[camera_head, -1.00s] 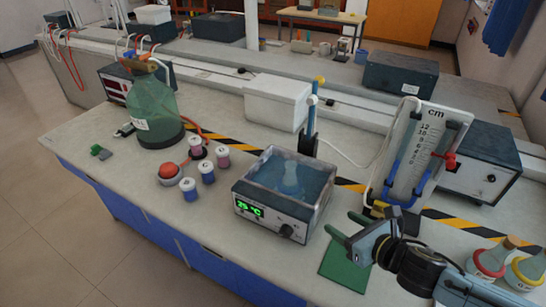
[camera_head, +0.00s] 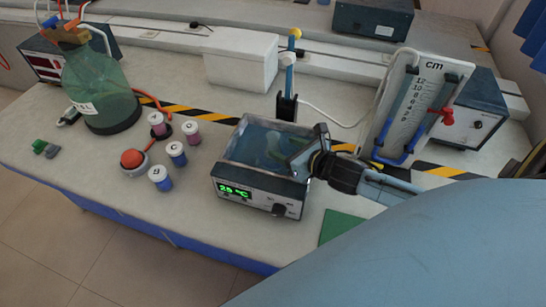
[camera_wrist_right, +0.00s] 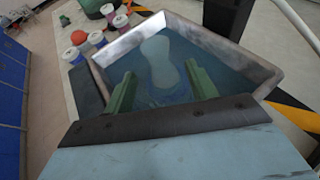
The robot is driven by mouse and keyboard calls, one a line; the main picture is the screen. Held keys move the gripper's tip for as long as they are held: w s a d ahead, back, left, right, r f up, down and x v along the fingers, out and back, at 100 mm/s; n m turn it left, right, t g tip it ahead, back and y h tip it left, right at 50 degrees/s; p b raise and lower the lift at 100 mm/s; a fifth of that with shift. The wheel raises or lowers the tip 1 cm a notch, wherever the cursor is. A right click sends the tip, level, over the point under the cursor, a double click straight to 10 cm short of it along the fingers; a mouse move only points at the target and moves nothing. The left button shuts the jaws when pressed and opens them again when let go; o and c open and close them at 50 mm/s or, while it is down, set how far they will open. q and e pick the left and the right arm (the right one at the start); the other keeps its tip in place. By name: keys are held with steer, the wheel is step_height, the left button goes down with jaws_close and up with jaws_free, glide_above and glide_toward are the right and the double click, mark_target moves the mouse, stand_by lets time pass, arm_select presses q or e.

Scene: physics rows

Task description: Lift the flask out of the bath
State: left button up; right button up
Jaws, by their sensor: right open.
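The water bath (camera_head: 262,196) is a grey metal box with blue water and a lit green display, at the middle of the bench. The pale, translucent flask (camera_wrist_right: 157,55) stands in the water in the right wrist view. My right gripper (camera_head: 296,158) reaches over the bath's right side. In the wrist view its two green fingers (camera_wrist_right: 160,80) are apart and empty, over the bath, with the flask just ahead between their lines. My left gripper is not in view.
Several lidded jars (camera_head: 177,154) and a red-topped round item (camera_head: 133,160) stand left of the bath. A large green bottle (camera_head: 100,90) is farther left. A blue post (camera_head: 288,80) stands behind, and a gauge board (camera_head: 420,105) at right. A green mat (camera_head: 341,228) lies in front.

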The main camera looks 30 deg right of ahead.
mark_target(278, 142)
steer(key=shift+w, duration=0.2)
steer(key=shift+w+a, duration=0.1)
steer(key=shift+w, duration=0.15)
steer(key=shift+x, duration=2.4)
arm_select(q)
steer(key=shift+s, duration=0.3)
arm_select(e)
steer(key=shift+r, duration=0.15)
steer(key=shift+c, duration=0.5)
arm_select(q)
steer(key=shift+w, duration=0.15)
arm_select(e)
jaws_close()
steer(key=shift+r, duration=0.1)
